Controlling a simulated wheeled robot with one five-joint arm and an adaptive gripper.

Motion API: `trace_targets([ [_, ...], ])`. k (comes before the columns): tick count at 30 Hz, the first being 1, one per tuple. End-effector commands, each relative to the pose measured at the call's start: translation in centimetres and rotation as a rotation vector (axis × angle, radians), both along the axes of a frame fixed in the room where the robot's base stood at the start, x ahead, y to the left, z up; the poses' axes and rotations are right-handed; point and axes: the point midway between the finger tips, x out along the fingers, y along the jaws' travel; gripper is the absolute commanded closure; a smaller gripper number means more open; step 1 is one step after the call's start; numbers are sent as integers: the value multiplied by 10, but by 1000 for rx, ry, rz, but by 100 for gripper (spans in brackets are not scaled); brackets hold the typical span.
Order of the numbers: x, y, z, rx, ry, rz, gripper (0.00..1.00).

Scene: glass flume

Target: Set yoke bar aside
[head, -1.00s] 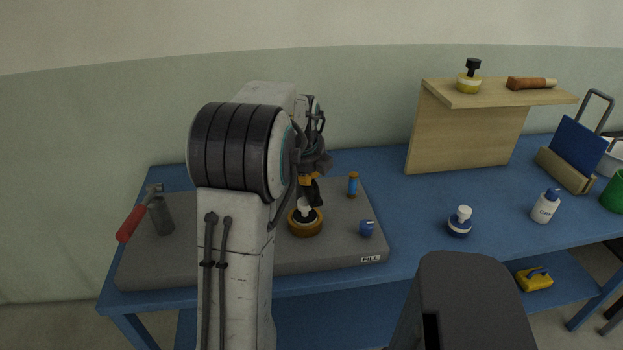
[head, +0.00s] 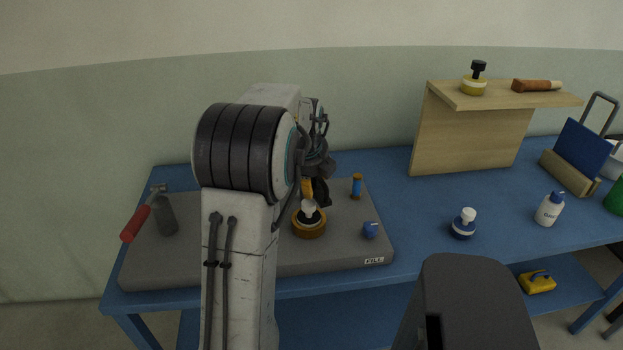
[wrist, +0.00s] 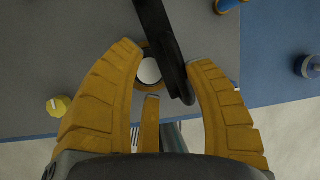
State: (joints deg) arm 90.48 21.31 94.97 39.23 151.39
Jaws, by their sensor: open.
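My arm hides part of this area in the head view.
The grey board (head: 345,253) carries a red-handled tool (head: 136,222), a blue-and-orange cylinder (head: 356,187) and a small blue item (head: 370,230). A wooden shelf (head: 470,140) stands behind right. The blue bench (head: 420,215) has free room between board and shelf.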

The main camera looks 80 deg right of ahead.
Motion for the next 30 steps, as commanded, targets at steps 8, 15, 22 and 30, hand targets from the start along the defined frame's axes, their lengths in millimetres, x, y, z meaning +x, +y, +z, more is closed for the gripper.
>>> trace_targets([
  [8,0,9,25,-9,0,0,53],
  [15,0,26,62,-8,0,0,53],
  [22,0,41,92,-5,1,0,53],
  [30,0,49,108,-1,0,0,53],
])
